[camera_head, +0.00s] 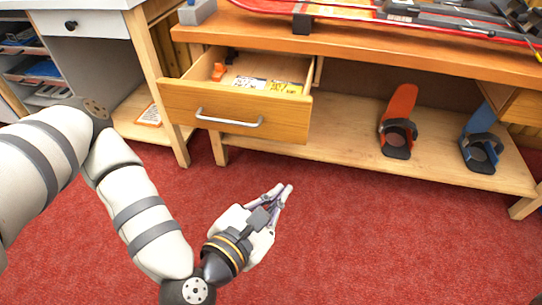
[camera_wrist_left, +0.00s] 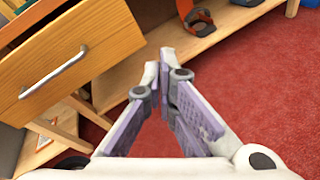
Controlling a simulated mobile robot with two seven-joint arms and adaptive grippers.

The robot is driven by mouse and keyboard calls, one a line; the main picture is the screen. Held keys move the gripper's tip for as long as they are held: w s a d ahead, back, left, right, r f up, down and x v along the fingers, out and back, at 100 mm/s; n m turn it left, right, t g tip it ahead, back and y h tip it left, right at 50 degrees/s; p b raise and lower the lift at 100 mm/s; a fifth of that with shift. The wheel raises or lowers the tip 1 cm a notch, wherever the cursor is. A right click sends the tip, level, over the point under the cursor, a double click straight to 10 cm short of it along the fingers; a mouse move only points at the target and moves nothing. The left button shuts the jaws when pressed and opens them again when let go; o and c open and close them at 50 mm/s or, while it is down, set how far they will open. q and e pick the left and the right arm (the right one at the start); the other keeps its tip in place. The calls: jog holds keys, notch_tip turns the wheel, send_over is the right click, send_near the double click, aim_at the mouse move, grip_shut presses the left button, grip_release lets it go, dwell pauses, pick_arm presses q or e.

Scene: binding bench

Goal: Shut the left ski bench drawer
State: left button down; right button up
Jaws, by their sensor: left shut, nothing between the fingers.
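The left ski bench drawer (camera_head: 236,112) is wooden with a light metal bar handle (camera_head: 228,120). It is pulled out of the wooden bench (camera_head: 370,57), and its inside shows an orange item and yellow and white labelled things. In the left wrist view the drawer front (camera_wrist_left: 85,40) and its handle (camera_wrist_left: 53,72) are at the upper left, beyond the fingers. My left gripper (camera_head: 283,191) is shut and empty, in front of and below the drawer, apart from it. The fingertips also show in the left wrist view (camera_wrist_left: 160,62). My right gripper is in neither view.
A red ski (camera_head: 340,12) lies on the bench top. An orange binding piece (camera_head: 400,115) and a blue one (camera_head: 480,140) stand on the lower shelf (camera_head: 340,140). A white cabinet (camera_head: 95,50) stands at left. The red carpet (camera_head: 380,240) in front is clear.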

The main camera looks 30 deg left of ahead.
pick_arm(q)
jog(key=w+a+r+n+t+y+b, duration=0.2)
jog(key=w+a+r+n+y, duration=0.25)
jog(key=a+n, duration=0.35)
jog(key=b, duration=0.2)
send_near(270, 100)
jog(key=shift+y, duration=0.45)
jog(key=x, duration=0.7)
jog(key=shift+d+f, duration=0.1)
jog(key=shift+d, duration=0.05)
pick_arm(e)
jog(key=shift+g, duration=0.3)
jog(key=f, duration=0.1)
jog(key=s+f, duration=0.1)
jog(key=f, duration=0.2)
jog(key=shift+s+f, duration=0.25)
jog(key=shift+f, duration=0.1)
